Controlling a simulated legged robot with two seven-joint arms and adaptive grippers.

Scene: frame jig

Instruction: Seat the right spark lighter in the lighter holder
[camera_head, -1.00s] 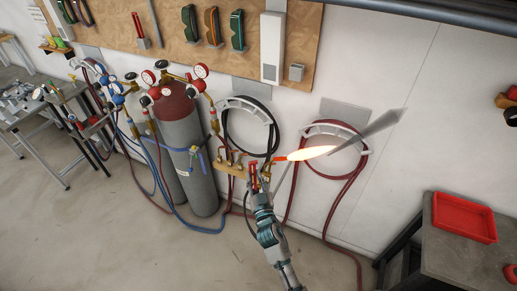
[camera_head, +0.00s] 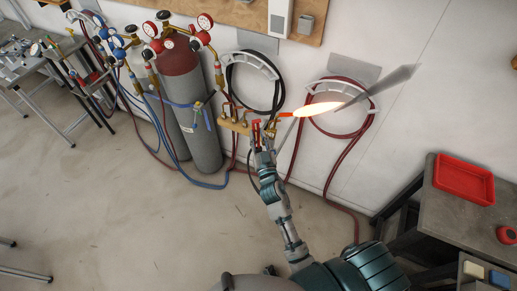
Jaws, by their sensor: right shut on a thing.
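My right gripper (camera_head: 263,145) is in the middle of the view, in front of the wooden torch rack (camera_head: 233,127) on the wall. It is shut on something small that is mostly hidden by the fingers. A red piece (camera_head: 256,132) shows at the fingertips; I cannot tell whether it is the spark lighter or part of the gripper. I cannot make out the lighter holder here. My left gripper is out of view.
A bright flame (camera_head: 318,108) points right from an orange tip, close beside my right gripper. Gas cylinders (camera_head: 200,130) with gauges and hoses stand at left. Coiled hoses hang on the wall. A red tray (camera_head: 463,180) lies on the grey bench at right.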

